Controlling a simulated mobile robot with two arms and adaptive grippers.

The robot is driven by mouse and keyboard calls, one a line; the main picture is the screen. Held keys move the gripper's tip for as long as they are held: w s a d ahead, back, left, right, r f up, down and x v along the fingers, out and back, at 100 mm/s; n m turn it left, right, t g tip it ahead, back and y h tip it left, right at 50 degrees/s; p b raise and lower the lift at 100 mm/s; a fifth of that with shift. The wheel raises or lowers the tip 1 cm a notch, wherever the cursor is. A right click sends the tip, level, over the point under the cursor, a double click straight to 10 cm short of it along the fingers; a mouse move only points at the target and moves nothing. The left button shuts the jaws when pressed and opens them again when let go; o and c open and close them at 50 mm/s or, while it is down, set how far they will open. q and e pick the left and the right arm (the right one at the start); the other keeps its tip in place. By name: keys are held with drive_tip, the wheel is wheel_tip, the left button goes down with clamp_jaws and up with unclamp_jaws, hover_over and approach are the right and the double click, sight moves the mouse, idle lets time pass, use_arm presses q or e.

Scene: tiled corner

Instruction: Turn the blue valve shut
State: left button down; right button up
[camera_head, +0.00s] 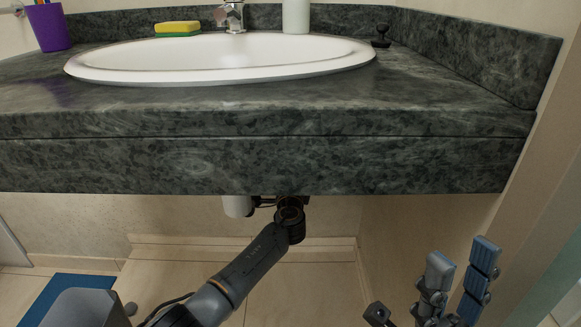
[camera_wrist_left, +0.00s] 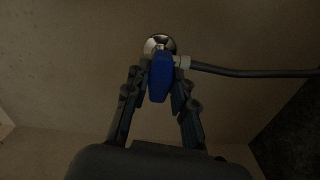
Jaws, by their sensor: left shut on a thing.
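The blue valve handle (camera_wrist_left: 160,78) shows in the left wrist view, in front of a round shiny metal fitting on the wall. My left gripper (camera_wrist_left: 160,84) has its dark fingers on both sides of the handle and is shut on it. In the head view my left arm reaches up under the counter, and the valve and left gripper are hidden there. My right gripper (camera_head: 462,258) is at the lower right of the head view, with its fingers apart and nothing between them, away from the valve.
A dark stone counter (camera_head: 250,165) with a white sink (camera_head: 220,58) overhangs the space. A white pipe (camera_head: 238,206) hangs below it. A thin hose (camera_wrist_left: 250,72) runs right from the valve. A grey bin (camera_head: 85,306) and blue mat (camera_head: 60,290) are at lower left.

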use_arm(q)
drive_tip(key=shift+a+r, duration=0.15)
drive_tip(key=shift+a, duration=0.05)
drive_tip(key=c, duration=1.3)
unclamp_jaws()
drive_tip(key=shift+o, duration=1)
